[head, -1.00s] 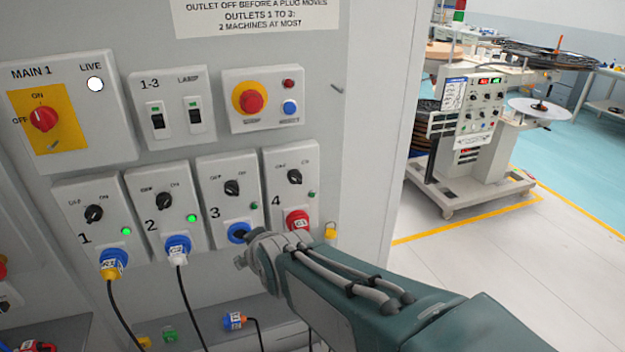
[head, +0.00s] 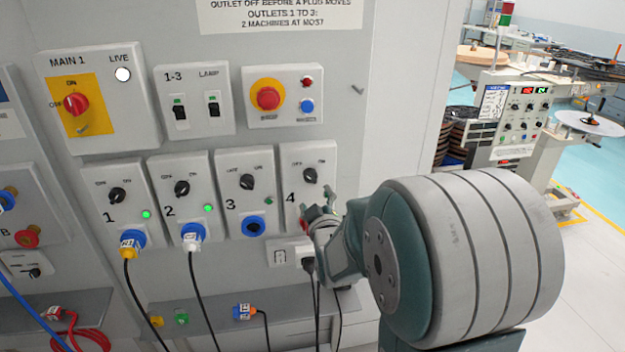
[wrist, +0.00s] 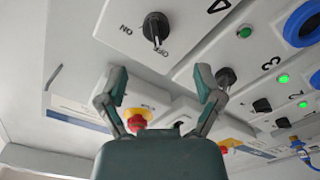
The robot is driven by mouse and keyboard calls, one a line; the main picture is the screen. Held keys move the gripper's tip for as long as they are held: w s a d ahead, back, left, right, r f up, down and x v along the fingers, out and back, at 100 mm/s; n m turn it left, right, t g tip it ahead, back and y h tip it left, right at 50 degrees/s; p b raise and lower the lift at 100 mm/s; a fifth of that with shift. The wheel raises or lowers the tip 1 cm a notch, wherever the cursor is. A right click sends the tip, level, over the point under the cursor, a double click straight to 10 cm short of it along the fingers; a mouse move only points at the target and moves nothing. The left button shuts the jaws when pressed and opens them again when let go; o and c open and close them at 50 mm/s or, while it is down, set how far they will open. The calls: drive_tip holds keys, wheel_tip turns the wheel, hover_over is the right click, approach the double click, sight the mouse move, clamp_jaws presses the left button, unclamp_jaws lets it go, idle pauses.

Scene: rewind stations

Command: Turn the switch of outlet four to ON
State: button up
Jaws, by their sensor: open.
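Outlet four is the rightmost grey box, marked 4, in the head view. Its black rotary switch (head: 310,175) is visible above my gripper (head: 317,206). In the wrist view, which is turned over, this switch (wrist: 156,27) is at the top, with ON to its left and OFF below it. Its white mark points toward OFF. My gripper (wrist: 160,84) is open and empty there, its two fingers spread below the switch in the picture and apart from it. In the head view, my gripper and arm hide the lower part of outlet four, including its socket.
The switch of outlet three (head: 247,182) is close by on the left. Outlets one (head: 117,195) and two (head: 182,188) have lit green lamps and plugs with cables. A yellow and red stop button (head: 268,98) is above. A grey shelf (head: 220,306) runs below.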

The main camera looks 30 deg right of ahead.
sight(312, 181)
drive_tip(key=x, duration=0.4)
drive_tip(key=d+x, duration=0.1)
drive_tip(key=x, duration=0.3)
drive_tip(key=shift+w+d+f, duration=0.1)
drive_tip(key=shift+d+f, duration=0.05)
drive_tip(key=shift+d, duration=0.05)
drive_tip(key=shift+a, duration=0.6)
drive_tip(key=shift+c, duration=0.3)
drive_tip(key=shift+d, duration=0.1)
drive_tip(key=c, duration=1.1)
drive_tip(key=shift+d, duration=0.15)
